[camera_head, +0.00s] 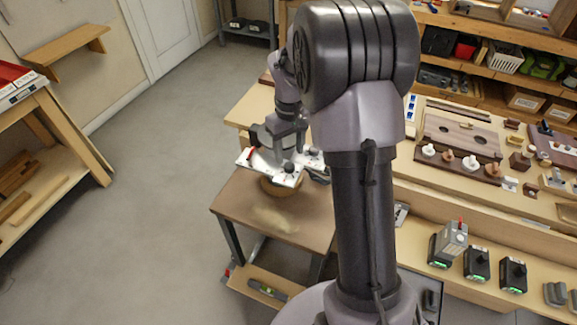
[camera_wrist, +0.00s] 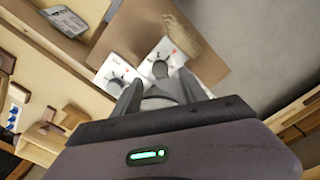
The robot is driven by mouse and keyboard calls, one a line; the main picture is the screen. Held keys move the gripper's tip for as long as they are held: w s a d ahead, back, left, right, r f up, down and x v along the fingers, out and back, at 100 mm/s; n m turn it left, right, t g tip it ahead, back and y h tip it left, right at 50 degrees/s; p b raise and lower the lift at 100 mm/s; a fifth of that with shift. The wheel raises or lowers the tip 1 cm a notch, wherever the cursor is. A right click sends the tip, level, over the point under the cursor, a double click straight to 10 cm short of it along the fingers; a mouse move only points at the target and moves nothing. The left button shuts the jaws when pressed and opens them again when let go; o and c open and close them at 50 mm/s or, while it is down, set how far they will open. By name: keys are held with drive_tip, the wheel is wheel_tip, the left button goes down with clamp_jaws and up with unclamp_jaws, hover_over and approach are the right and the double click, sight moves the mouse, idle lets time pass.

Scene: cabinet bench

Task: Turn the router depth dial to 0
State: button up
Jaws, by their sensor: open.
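White dial plates with dark knobs sit on the small brown table. In the head view, one plate's dial (camera_head: 288,167) is at the near side and another dial (camera_head: 313,151) is to its right. My gripper (camera_head: 291,143) is above them, partly hidden by my arm. In the wrist view, my gripper (camera_wrist: 160,80) is open, with a dark knob (camera_wrist: 160,68) between or just beyond its fingertips; contact cannot be told. A second knob (camera_wrist: 115,82) lies left of the left finger. The labels are too small to read, so I cannot tell which is the router depth dial.
The small brown table (camera_head: 232,200) has bare room in front of the plates, with a pale tan patch (camera_head: 275,220) on it. The long workbench (camera_head: 480,225) on the right carries chargers (camera_head: 477,262) and wooden fixtures (camera_head: 460,140). Grey floor is open on the left.

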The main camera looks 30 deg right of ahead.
sight(289, 165)
wheel_tip(289, 165, down, 5)
drive_tip(key=shift+b, duration=0.6)
drive_tip(key=shift+c, duration=0.4)
clamp_jaws()
drive_tip(key=shift+m, duration=0.3)
